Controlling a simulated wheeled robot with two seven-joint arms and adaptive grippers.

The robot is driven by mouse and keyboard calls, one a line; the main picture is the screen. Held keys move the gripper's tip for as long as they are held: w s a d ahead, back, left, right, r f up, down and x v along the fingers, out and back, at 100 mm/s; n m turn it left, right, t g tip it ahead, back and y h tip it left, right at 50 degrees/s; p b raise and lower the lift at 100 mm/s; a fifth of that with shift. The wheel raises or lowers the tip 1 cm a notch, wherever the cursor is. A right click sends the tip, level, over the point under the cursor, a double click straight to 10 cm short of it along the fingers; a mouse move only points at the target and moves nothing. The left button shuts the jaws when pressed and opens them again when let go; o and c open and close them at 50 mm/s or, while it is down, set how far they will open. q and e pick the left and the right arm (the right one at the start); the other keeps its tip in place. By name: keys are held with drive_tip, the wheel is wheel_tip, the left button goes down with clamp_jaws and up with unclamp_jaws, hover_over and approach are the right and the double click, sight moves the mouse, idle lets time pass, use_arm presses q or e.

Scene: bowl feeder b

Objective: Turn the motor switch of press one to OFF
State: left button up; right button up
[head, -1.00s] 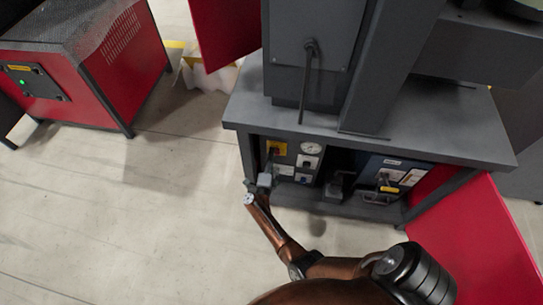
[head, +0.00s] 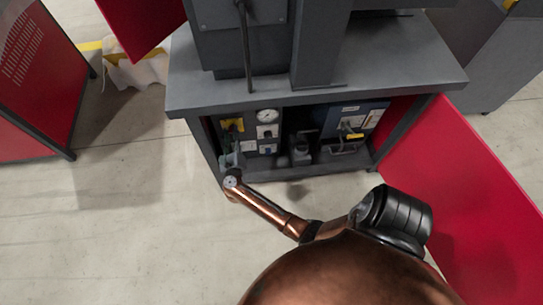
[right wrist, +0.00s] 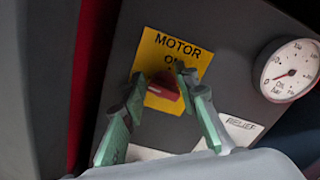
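In the head view the yellow plate (head: 232,125) sits at the left of the open cabinet under the press. My right gripper (right wrist: 162,88) has its green fingers apart, one tip on each side of the red knob; I cannot tell whether they touch it. In the head view the right gripper (head: 231,160) is at the cabinet's left front, small and partly dark. The lettering below the knob is hidden. My left gripper is not in view.
A round oil gauge (right wrist: 291,71) and a RELIEF label (right wrist: 238,125) are right of the switch. A blue unit (head: 358,118) stands further right in the cabinet. The red open door (head: 460,180) swings out at the right. The floor in front is clear.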

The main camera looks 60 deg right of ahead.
use_arm(q)
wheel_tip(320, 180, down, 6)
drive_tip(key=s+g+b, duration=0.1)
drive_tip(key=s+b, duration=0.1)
drive_tip(key=b, duration=0.3)
use_arm(e)
drive_tip(key=s+a+r+n+t+y+p, duration=0.1)
drive_tip(key=s+a+t+y+p, duration=0.15)
drive_tip(key=s+a+p, duration=0.5)
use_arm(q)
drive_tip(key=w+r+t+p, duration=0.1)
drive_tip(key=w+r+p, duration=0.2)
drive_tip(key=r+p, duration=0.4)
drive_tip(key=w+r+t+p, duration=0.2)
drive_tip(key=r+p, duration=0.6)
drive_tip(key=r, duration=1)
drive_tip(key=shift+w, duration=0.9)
use_arm(e)
drive_tip(key=s+a+f+n+g+y, duration=0.2)
drive_tip(key=s+f+n+y, duration=0.3)
drive_tip(key=s+f+n, duration=0.4)
drive_tip(key=s+a+f+n+g+y, duration=0.2)
drive_tip(key=s+a+f+n+y, duration=0.2)
drive_tip(key=s+f+n, duration=0.5)
drive_tip(key=s+n+y, duration=0.2)
drive_tip(key=s+n, duration=0.4)
drive_tip(key=n, duration=0.3)
drive_tip(key=shift+s+f, duration=0.2)
drive_tip(key=shift+s, duration=0.1)
drive_tip(key=shift+a, duration=0.1)
